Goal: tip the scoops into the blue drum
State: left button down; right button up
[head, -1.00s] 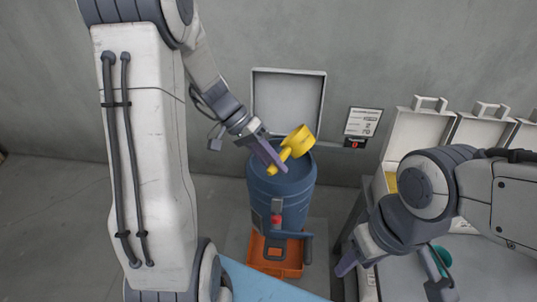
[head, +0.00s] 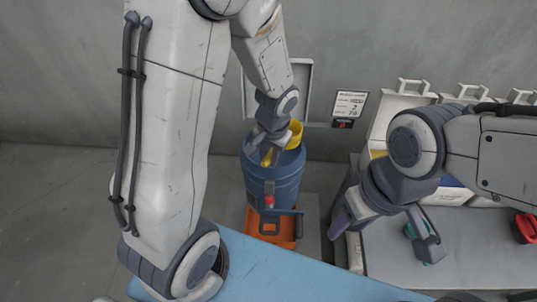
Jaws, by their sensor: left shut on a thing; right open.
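The blue drum (head: 272,180) stands upright at the centre, in front of the wall. My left gripper (head: 268,157) is over the drum's top and shut on a yellow scoop (head: 295,132). The scoop's cup shows beside the gripper at the drum's upper right; most of its handle is hidden by the gripper. I cannot tell whether the scoop is tilted or what is in it. My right gripper (head: 385,238) is open above the grey table, beside a green thing (head: 409,231) that it partly hides; I cannot tell whether they touch.
White lidded bins (head: 400,100) line the grey table (head: 480,250). A red thing (head: 524,227) lies at the right. A blue surface (head: 280,272) fills the front.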

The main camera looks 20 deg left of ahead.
pick_arm(q)
jog(key=shift+w+f+b, duration=0.1)
jog(key=shift+f+b, duration=0.3)
jog(key=shift+b, duration=0.5)
notch_tip(320, 180, up, 2)
jog(key=shift+r+y+p, duration=0.15)
jog(key=shift+y+p, duration=0.15)
jog(key=shift+p, duration=0.5)
jog(key=shift+r+p, duration=1.2)
jog(key=shift+r, duration=0.2)
pick_arm(e)
jog(key=shift+r, duration=0.6)
pick_arm(q)
jog(key=shift+a, duration=0.15)
